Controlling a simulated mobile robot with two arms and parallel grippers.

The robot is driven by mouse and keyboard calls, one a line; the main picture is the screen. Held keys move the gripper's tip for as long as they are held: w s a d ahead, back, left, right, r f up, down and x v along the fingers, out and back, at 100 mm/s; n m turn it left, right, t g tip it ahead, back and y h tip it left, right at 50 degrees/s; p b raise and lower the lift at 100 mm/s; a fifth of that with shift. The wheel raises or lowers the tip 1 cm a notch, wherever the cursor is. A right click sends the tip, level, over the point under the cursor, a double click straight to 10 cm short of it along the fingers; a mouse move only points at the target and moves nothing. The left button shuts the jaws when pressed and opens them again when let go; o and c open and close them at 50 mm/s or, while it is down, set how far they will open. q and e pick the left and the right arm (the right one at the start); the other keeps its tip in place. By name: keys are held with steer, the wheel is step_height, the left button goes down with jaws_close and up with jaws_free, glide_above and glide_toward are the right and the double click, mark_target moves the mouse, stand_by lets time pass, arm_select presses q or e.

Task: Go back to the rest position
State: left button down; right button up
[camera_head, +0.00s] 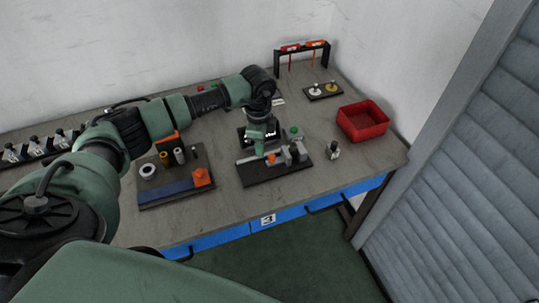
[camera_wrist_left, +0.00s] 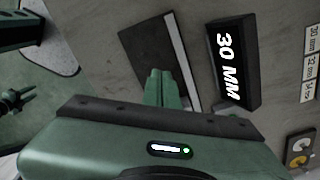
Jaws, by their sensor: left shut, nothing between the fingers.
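My left arm reaches in from the left in the head view and extends over the middle of the table (camera_head: 225,210). My left gripper (camera_head: 259,148) points down, just above or behind the black base plate (camera_head: 262,178) with its grey fixture. I cannot tell the exact gap. In the left wrist view the green fingers of the left gripper (camera_wrist_left: 163,92) are together, with nothing between them.
A black "30 MM" display (camera_wrist_left: 232,65) lies near the fingers. A red bin (camera_head: 362,120) stands at right, a tool rack (camera_head: 302,48) behind. A tool board (camera_head: 172,190) lies left of the fixture, under my arm's side.

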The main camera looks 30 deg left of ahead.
arm_select(q)
steer(key=shift+r+p, duration=0.35)
steer(key=shift+r, duration=0.45)
